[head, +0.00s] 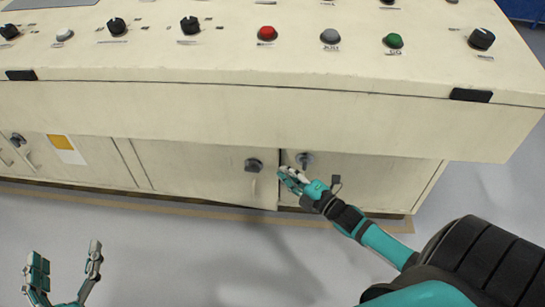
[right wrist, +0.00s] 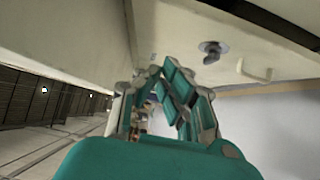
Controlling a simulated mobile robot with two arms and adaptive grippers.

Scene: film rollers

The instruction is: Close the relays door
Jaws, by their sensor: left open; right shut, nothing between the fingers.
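Two cream cabinet doors sit under the console: a left door (head: 200,168) and a right door (head: 385,180). No readable label tells which is the relays door. The left door has a dark knob (head: 253,165) and a pale handle below it. Its right edge seems to stand slightly out, with a dark gap beside it. The right door has a grey knob (head: 305,158). My right gripper (head: 286,174) is shut and empty in front of the gap; it also shows in the right wrist view (right wrist: 165,77). Contact is unclear. My left gripper (head: 66,262) is open and empty, low at left.
The console front (head: 250,115) overhangs the doors, with knobs and a red button (head: 267,33) on top. A latch knob (right wrist: 212,50) and pale handle (right wrist: 254,72) show close by in the right wrist view. Grey floor (head: 180,245) in front is clear.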

